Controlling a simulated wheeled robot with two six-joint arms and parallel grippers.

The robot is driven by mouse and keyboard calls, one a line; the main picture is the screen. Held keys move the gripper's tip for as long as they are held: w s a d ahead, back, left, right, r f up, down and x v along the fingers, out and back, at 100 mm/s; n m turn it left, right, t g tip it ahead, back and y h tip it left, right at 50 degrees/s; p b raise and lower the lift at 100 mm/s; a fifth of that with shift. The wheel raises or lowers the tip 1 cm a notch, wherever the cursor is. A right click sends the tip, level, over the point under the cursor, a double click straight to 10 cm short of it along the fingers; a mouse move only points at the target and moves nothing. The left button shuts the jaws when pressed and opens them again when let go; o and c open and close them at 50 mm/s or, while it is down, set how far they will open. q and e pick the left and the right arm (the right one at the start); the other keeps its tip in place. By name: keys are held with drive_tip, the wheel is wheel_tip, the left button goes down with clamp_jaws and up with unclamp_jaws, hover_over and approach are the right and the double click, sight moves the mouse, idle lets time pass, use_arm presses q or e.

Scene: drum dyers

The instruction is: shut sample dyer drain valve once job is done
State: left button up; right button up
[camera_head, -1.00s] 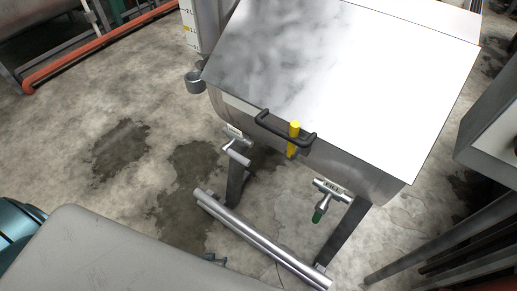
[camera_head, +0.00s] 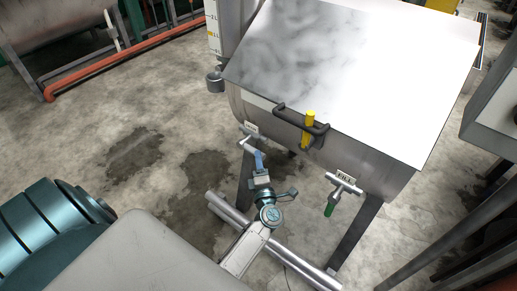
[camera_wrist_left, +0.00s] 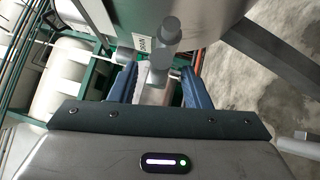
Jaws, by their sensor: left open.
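The sample dyer is a grey metal tub (camera_head: 355,170) on legs with a broad flat lid (camera_head: 330,65). Its drain valve (camera_head: 247,145), a small grey pipe fitting, sits under a label at the left of the tub's front. In the left wrist view the drain valve (camera_wrist_left: 166,40) and its label (camera_wrist_left: 141,42) are straight ahead. My left gripper (camera_head: 259,160) is open, with its blue fingers just below the drain valve. In the wrist view the gripper (camera_wrist_left: 160,88) has part of the valve between or just beyond its fingers; contact cannot be told. My right gripper is not in view.
A fill valve (camera_head: 341,187) with a green handle is at the right of the tub's front. A black lid handle (camera_head: 300,120) and a yellow part (camera_head: 308,130) stick out above. A metal floor bar (camera_head: 310,265) lies below. The wet concrete floor is clear at left.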

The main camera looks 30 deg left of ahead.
sight(252, 150)
use_arm(q)
drive_tip(key=x, duration=0.5)
drive_tip(key=shift+w+a, duration=0.2)
drive_tip(key=shift+a, duration=0.05)
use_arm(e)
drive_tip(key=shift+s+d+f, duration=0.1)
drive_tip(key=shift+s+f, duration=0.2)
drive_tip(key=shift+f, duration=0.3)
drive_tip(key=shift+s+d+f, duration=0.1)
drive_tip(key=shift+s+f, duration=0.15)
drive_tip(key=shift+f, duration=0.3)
use_arm(q)
clamp_jaws()
